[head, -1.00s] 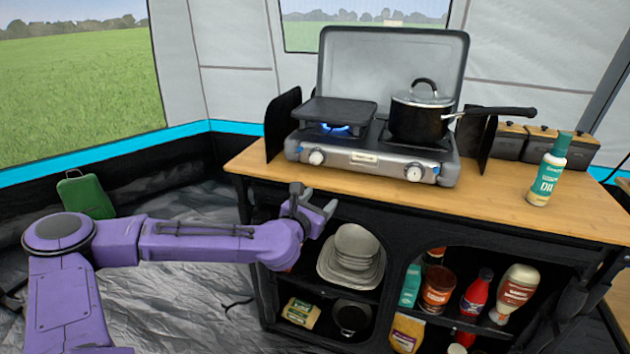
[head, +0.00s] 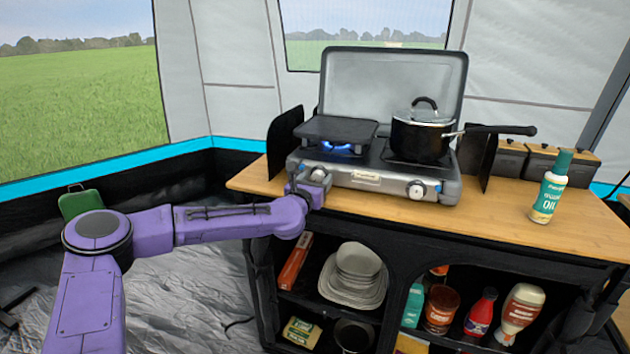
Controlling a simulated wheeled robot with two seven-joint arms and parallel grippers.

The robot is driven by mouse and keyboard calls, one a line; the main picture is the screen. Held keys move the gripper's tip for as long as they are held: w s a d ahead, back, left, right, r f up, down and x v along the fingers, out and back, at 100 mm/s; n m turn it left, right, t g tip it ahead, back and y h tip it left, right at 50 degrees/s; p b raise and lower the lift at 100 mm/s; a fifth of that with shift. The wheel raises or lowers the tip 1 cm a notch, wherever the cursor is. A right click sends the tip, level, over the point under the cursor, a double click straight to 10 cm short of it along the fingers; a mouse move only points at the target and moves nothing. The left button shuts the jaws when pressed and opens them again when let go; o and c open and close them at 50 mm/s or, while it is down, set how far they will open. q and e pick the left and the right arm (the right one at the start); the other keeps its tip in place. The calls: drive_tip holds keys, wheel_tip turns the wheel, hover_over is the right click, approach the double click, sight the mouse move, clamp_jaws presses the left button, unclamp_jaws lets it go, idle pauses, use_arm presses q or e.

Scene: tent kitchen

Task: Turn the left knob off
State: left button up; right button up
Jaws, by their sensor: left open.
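The camping stove (head: 385,187) stands on the wooden counter with its lid raised. A blue flame (head: 345,147) burns under the dark griddle (head: 335,130) on the left burner. The left knob (head: 318,174) is on the stove's front, partly hidden by my left gripper (head: 312,184). That gripper is open, with its fingers at the knob; I cannot tell whether they touch it. The right knob (head: 416,190) is in clear view. My right gripper is not in view.
A black pot (head: 420,140) with a lid sits on the right burner, its handle pointing right. An oil bottle (head: 548,190) stands on the counter (head: 480,218) at right. Shelves below hold plates (head: 355,275) and several bottles. The counter's front edge lies below my left gripper.

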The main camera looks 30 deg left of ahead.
use_arm(q)
drive_tip(key=c, duration=1)
drive_tip(key=shift+c, duration=0.2)
